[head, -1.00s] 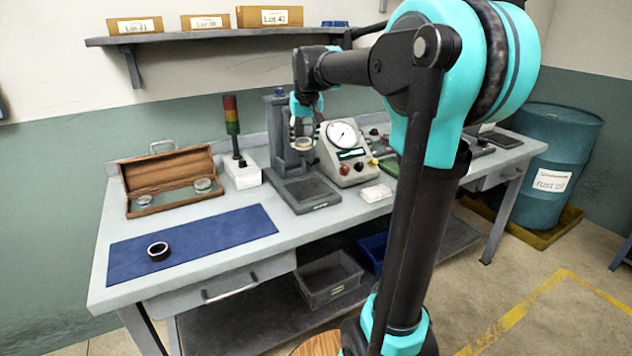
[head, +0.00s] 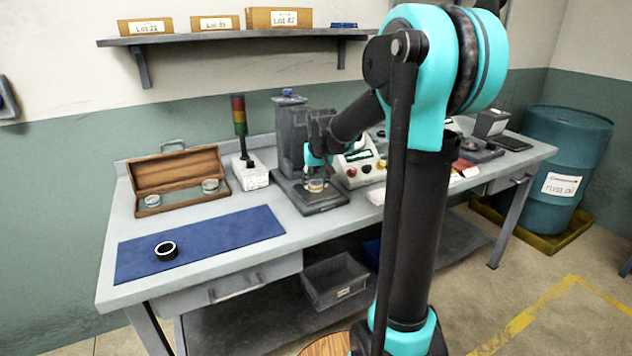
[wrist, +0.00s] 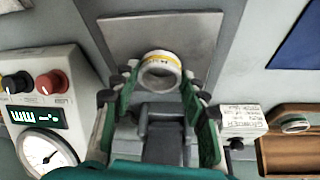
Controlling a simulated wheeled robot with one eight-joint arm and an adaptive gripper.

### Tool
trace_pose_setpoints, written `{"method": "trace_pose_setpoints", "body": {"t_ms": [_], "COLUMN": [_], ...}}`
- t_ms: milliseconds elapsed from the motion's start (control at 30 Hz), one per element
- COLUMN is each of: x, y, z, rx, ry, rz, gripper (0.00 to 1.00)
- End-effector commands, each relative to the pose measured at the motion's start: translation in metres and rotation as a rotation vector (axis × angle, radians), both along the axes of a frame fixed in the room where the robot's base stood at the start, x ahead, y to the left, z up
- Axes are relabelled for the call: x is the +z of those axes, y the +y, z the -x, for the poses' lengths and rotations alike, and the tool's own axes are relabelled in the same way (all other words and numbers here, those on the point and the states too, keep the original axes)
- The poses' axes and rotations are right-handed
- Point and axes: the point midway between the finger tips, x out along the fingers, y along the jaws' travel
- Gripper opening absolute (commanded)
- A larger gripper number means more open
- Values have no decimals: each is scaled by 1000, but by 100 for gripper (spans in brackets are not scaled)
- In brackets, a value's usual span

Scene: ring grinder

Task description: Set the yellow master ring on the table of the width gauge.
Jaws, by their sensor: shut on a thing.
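The yellow master ring (wrist: 158,57) shows in the wrist view as a pale ring with a yellow band and dark lettering. My gripper (wrist: 158,80) is shut on it, with a green-padded finger on each side. In the head view the ring (head: 316,187) is below my gripper (head: 316,178), low over the front of the width gauge (head: 291,135). The gauge's grey base plate (wrist: 118,38) lies beneath the ring in the wrist view. I cannot tell whether the ring touches the gauge's table. My arm partly hides the gauge in the head view.
The readout box with dial (wrist: 45,150) stands beside the gauge. A signal tower (head: 240,120) and open wooden case (head: 178,170) stand left of it. A black ring (head: 166,258) lies on the blue mat (head: 220,236). A white pad (head: 376,197) lies right of the gauge.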

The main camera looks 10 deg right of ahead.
Motion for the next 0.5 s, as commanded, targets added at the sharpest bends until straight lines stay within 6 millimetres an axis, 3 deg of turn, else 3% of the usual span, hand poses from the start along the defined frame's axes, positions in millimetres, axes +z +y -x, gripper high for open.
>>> {"method": "trace_pose_setpoints", "body": {"t_ms": [300, 333, 500], "x": [-3, -3, -2], "y": [0, 0, 0], "z": [0, 0, 0], "rx": [0, 0, 0], "ry": [0, 0, 0], "rz": [0, 0, 0], "gripper": [12, 46, 65]}}
